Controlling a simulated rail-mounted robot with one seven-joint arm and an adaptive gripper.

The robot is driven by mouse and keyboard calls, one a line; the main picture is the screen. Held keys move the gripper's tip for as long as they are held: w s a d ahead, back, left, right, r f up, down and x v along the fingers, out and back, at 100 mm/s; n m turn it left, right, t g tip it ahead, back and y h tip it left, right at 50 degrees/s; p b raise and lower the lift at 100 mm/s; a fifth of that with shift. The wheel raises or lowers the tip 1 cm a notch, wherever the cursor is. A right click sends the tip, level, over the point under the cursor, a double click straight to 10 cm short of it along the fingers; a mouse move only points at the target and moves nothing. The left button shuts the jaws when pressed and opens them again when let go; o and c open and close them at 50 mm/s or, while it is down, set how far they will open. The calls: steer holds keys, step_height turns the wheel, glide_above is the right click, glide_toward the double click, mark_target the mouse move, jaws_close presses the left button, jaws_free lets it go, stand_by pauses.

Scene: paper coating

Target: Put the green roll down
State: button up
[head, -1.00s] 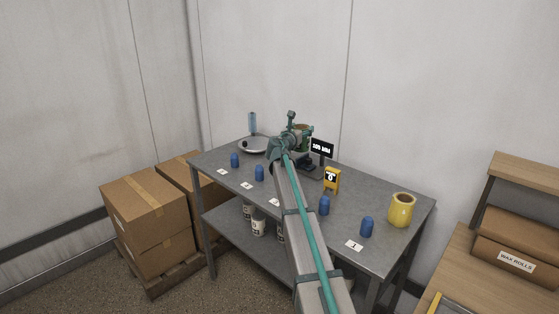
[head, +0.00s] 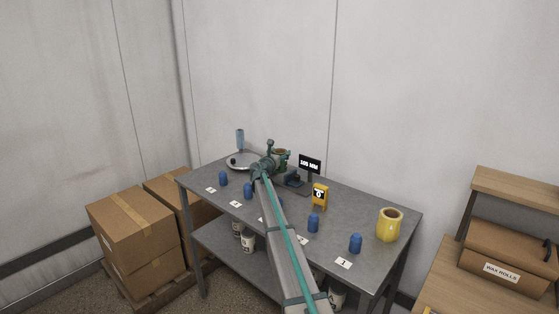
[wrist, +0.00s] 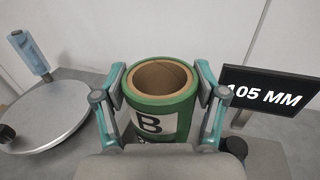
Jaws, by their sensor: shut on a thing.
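The green roll (wrist: 150,108) fills the middle of the wrist view. It is upright, with a brown cardboard core and a white label with a B. My gripper (wrist: 160,84) has its fingers on both sides of the roll and is shut on it. In the head view the green roll (head: 282,158) shows at the back of the grey table (head: 345,205), partly hidden by my arm and gripper (head: 270,160). The roll's underside is hidden, so I cannot tell whether it touches anything.
A display reading 105 MM (wrist: 268,92) stands right of the roll. A round metal plate with a blue handle (wrist: 45,115) is at left. Several blue pieces (head: 313,223) and number cards line the table front.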

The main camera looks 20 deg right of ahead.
steer(key=shift+w+f, duration=0.35)
steer(key=shift+w, duration=0.05)
step_height(320, 180, down, 3)
steer(key=shift+d+p, duration=0.1)
steer(key=shift+p, duration=0.6)
steer(key=shift+f, duration=0.15)
steer(key=shift+f, duration=0.1)
steer(key=shift+f, duration=0.15)
steer(key=o, duration=1.2)
steer(key=shift+o, duration=0.2)
steer(key=shift+r, duration=0.25)
steer(key=b+v, duration=0.2)
steer(key=v, duration=1)
steer(key=shift+b, duration=0.4)
